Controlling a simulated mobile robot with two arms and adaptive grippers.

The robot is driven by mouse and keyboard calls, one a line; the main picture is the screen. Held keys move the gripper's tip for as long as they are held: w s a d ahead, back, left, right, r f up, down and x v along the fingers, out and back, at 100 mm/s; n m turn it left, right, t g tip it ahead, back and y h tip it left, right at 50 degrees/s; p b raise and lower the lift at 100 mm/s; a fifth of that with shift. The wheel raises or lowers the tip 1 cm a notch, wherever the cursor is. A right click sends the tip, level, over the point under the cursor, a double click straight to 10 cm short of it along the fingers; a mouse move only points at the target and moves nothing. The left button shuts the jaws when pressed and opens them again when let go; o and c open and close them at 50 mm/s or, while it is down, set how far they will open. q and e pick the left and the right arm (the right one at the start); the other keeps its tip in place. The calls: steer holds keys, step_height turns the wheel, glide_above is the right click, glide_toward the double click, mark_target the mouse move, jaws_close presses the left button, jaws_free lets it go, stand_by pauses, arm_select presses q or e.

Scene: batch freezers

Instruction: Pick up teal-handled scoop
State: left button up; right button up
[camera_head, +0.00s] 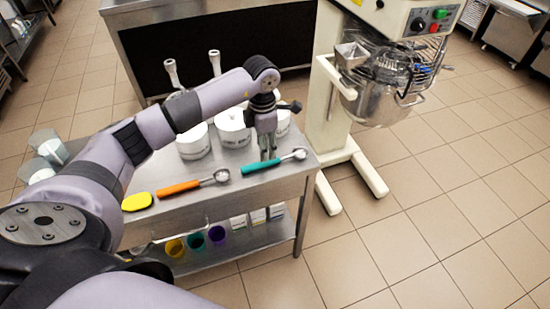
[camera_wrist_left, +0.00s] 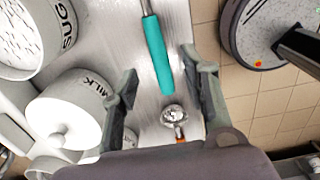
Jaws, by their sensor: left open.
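The teal-handled scoop (camera_head: 262,165) lies on the steel table near its front right edge, with its metal bowl to the right. My left gripper (camera_head: 269,154) points down just above and behind the scoop. In the left wrist view the teal handle (camera_wrist_left: 157,55) lies between the spread fingers of the left gripper (camera_wrist_left: 159,70), apart from both. The left gripper is open and empty. My right gripper is not in view.
An orange-handled scoop (camera_head: 180,188) and a yellow-headed tool (camera_head: 137,201) lie to the left on the table (camera_head: 225,195). White canisters (camera_head: 232,128) stand behind. A mixer (camera_head: 385,85) is at the right. Coloured cups (camera_head: 195,240) sit on the lower shelf.

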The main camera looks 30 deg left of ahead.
mark_target(274, 162)
arm_select(q)
steer(key=shift+f, duration=0.75)
step_height(274, 162, down, 4)
steer(key=shift+a+f+p, duration=0.1)
steer(key=shift+a+p, duration=0.05)
steer(key=shift+p, duration=0.75)
steer(key=shift+w+f, duration=0.1)
steer(key=shift+f, duration=0.45)
steer(key=shift+c, duration=0.4)
jaws_close()
